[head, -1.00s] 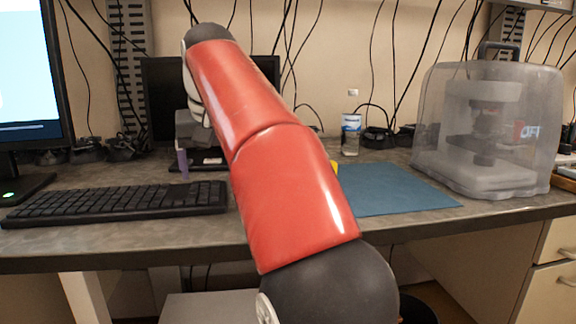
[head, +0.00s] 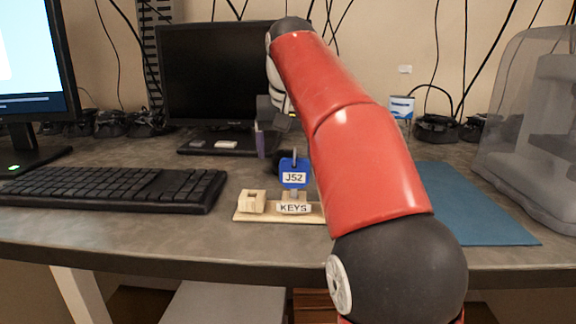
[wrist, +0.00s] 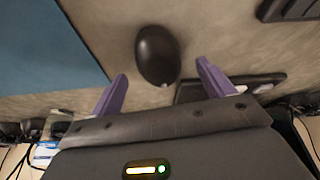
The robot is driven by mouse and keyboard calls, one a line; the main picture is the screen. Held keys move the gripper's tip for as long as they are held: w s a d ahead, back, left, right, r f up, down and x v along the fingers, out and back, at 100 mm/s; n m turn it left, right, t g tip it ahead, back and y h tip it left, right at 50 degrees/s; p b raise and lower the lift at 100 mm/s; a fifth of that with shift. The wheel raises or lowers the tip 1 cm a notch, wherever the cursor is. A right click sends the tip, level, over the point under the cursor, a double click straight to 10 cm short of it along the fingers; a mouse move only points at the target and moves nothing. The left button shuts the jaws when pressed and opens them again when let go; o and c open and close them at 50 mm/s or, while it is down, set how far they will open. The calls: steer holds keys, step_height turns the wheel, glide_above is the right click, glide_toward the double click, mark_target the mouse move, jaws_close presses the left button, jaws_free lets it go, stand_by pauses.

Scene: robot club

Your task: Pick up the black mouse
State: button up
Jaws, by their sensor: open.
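The black mouse (wrist: 158,54) lies on the grey desk in the wrist view, between and just beyond the fingertips of my gripper (wrist: 161,69). The two purple fingers are apart, with nothing between them, and the mouse appears clear of both. In the head view a dark rounded shape, likely the mouse (head: 281,166), shows partly behind a blue key tag. One purple finger of my gripper (head: 260,143) shows there; the other is mostly hidden by my arm.
A wooden key stand (head: 250,203) with a blue tag (head: 295,170) stands in front of the mouse. A keyboard (head: 110,188) lies left, a blue mat (head: 470,205) right. A dark monitor (head: 220,80) stands behind. A clear case (head: 530,130) is far right.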

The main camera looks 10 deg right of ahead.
steer(key=shift+x, duration=1.5)
steer(key=shift+r, duration=0.1)
steer(key=c, duration=1.1)
